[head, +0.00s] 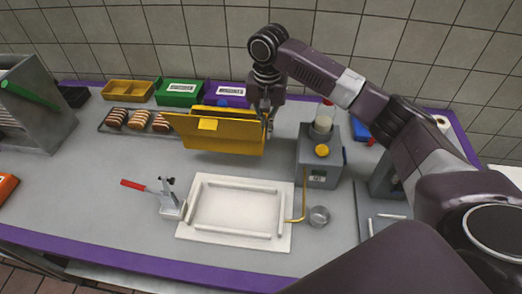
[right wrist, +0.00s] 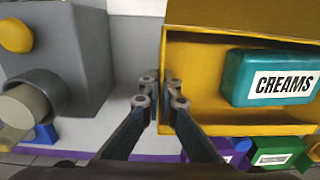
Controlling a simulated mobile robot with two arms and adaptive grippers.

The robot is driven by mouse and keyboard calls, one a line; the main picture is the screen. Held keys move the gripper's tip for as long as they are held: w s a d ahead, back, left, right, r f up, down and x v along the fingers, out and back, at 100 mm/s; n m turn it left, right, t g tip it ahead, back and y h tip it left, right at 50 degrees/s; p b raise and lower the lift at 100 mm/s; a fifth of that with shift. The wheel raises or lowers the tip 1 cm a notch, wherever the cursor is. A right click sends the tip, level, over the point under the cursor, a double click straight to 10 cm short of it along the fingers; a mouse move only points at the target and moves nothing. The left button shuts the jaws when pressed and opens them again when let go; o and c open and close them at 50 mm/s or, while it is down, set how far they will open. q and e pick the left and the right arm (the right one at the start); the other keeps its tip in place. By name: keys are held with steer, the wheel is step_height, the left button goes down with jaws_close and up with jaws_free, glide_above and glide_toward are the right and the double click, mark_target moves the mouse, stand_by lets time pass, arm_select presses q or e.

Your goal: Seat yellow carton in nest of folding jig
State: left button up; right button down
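The yellow carton (head: 213,135) hangs tilted above the bench, behind the jig, in the head view. My right gripper (head: 265,116) is at its right end. In the right wrist view the fingertips (right wrist: 161,92) lie on either side of the carton's edge wall, close together and pinching it. The carton (right wrist: 200,128) is open on this side, and a teal pack marked CREAMS (right wrist: 270,78) shows within its walls. The folding jig (head: 237,239) is a white plate with raised rails around a bare nest. My left gripper is out of view.
A red-handled clamp (head: 168,198) stands at the jig's left. A grey dispenser (head: 318,160) with a yellow knob and a small metal cup (head: 319,216) are on its right. A tray of striped sandwiches (head: 118,122) and coloured bins (head: 180,93) are behind.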

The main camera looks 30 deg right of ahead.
glide_above(264, 161)
step_height(264, 161, down, 6)
steer(key=shift+w+d+r+p, duration=0.1)
steer(key=shift+d+r+p, duration=0.05)
steer(key=shift+r+p, duration=0.15)
step_height(264, 161, down, 3)
steer(key=shift+f, duration=0.2)
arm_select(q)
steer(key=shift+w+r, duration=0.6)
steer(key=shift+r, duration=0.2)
arm_select(e)
steer(key=shift+f, duration=0.55)
arm_select(q)
steer(key=shift+p, duration=0.3)
arm_select(e)
steer(key=c, duration=2.2)
jaws_free()
steer(key=shift+f, duration=0.1)
steer(key=shift+o, duration=0.2)
